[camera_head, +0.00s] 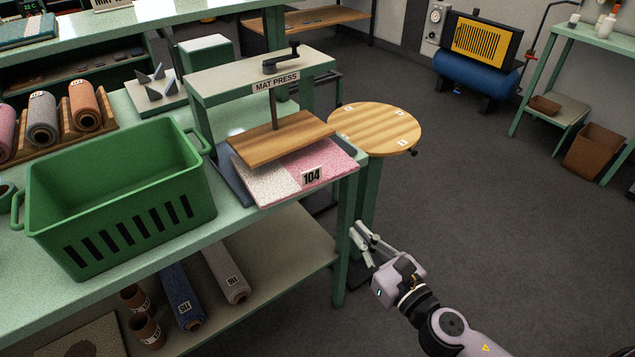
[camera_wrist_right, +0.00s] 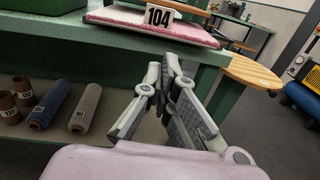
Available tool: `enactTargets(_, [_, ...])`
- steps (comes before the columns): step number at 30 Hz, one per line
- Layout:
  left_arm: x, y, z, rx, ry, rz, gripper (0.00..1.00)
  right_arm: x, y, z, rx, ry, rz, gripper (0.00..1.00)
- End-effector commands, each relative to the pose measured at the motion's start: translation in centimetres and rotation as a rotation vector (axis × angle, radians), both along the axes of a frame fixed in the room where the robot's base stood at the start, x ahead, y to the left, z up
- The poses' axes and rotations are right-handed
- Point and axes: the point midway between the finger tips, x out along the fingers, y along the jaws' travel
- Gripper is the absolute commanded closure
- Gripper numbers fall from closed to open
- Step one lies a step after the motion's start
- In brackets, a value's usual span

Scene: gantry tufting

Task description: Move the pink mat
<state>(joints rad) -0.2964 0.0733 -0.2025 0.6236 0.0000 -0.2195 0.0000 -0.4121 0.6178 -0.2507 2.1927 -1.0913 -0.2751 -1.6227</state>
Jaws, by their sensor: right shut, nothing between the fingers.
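The pink mat (camera_head: 325,164), half pink and half whitish, lies on the base of the mat press (camera_head: 262,72) with a tag reading 104. The wooden press plate (camera_head: 277,140) is above its back part and hides some of it. In the right wrist view the mat's pink edge (camera_wrist_right: 185,34) shows at the top, on the bench. My right gripper (camera_head: 360,231) is shut and empty, in front of and below the bench corner, apart from the mat. It also shows in the right wrist view (camera_wrist_right: 171,62). My left gripper is not in view.
A green crate (camera_head: 120,195) stands on the bench left of the press. A round wooden table (camera_head: 376,128) is right of the press. Rolls (camera_head: 181,295) lie on the shelf below. The floor (camera_head: 490,210) to the right is clear.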

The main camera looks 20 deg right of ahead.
Motion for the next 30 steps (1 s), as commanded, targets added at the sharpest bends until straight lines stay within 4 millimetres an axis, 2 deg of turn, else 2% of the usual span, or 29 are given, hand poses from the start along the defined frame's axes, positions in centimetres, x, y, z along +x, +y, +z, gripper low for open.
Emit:
enactTargets(5, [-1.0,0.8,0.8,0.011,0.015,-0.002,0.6,1.7,0.4,0.5,-0.005,-0.008,0.0,1.0])
enactTargets(9, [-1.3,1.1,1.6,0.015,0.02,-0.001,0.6,4.3,1.0,0.6,-0.003,-0.007,-0.002,1.0])
enactTargets(15, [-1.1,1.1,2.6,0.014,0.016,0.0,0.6,8.5,2.1,0.5,-0.001,-0.005,-0.002,1.0])
enactTargets(21, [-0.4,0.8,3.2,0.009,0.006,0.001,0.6,11.7,3.0,0.3,0.0,-0.004,-0.001,1.0])
enactTargets(25, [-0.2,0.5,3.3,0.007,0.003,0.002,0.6,12.9,3.3,0.2,0.0,-0.002,-0.001,1.0])
enactTargets(30, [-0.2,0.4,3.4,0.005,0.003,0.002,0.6,13.5,3.4,0.1,-0.001,-0.001,-0.001,1.0])
